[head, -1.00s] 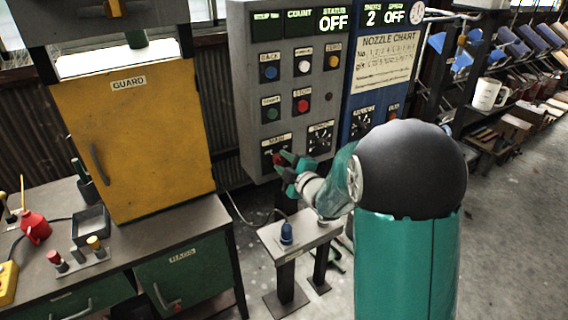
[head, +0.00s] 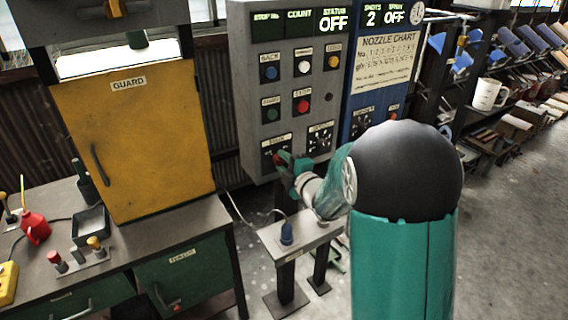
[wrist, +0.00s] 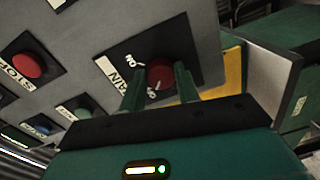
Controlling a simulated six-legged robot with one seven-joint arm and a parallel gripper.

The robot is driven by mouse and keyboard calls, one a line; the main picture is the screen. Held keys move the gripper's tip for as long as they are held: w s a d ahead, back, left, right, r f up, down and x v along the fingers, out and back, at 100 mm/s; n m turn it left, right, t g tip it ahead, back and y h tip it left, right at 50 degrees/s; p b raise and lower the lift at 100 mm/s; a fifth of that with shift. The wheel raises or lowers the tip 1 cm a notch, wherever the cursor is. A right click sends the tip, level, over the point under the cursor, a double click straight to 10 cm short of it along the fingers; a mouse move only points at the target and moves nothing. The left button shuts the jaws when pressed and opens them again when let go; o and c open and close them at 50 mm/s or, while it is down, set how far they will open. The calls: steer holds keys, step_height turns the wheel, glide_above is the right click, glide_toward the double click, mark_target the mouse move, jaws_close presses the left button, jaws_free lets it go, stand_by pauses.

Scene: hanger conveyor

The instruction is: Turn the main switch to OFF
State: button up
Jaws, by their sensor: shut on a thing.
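The main switch is a red round knob (wrist: 160,74) on a black plate marked MAIN and ON, low on the grey control panel (head: 257,100). In the wrist view my gripper (wrist: 158,86) has one green finger on each side of the knob and is shut on it. The knob's white pointer mark is at its lower edge, by a label partly hidden by a finger. In the head view my gripper (head: 284,160) is at the panel's lower left and covers part of the switch. The status display (head: 333,18) reads OFF.
A red stop button (wrist: 28,66) and a green button (wrist: 82,106) are near the switch. A small stand with a blue knob (head: 287,233) is below the panel. The yellow guard cabinet (head: 135,150) stands on the bench at left.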

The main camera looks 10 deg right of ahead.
steer(key=o, duration=1)
steer(key=shift+s, duration=0.15)
steer(key=v, duration=1.3)
steer(key=shift+s+d, duration=0.15)
steer(key=shift+s, duration=0.15)
steer(key=shift+r, duration=0.15)
